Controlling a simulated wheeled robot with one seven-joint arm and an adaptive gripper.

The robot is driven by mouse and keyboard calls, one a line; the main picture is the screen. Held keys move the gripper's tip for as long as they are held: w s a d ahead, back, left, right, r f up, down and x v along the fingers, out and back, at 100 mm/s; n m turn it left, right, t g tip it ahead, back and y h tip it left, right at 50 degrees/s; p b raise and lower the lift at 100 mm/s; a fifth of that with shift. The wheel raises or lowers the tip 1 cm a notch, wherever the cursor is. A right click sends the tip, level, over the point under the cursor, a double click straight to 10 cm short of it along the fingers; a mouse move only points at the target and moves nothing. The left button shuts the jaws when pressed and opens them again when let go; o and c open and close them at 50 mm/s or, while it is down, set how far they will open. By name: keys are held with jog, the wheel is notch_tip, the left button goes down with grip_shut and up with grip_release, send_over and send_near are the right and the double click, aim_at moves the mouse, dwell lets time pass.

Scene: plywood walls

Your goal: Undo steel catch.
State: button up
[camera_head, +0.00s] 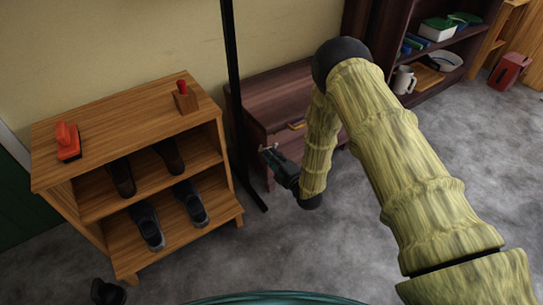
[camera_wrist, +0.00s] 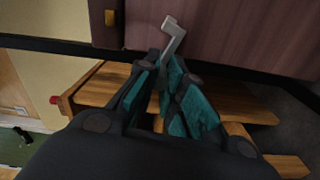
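The steel catch is a pale grey, bent metal piece (camera_wrist: 174,29) in front of a dark reddish-brown wooden panel in the wrist view. Its lower end runs down between the fingertips of my gripper (camera_wrist: 163,62). The teal-padded fingers are drawn close together on either side of it, with hardly any gap showing. In the head view my gripper (camera_head: 272,158) is low, in front of the dark brown cabinet (camera_head: 290,95).
A wooden shoe rack (camera_head: 105,115) stands left, holding dark shoes, with a red-orange item (camera_head: 68,140) and a small block with a red top (camera_head: 185,97) on it. A black post (camera_head: 232,80) rises beside it. A dark shelf unit (camera_head: 455,50) stands right. Grey floor lies open in front.

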jog(key=o, duration=0.4)
jog(key=shift+o, duration=0.2)
jog(key=v, duration=1.2)
jog(key=shift+f, duration=0.1)
jog(key=shift+c, duration=0.3)
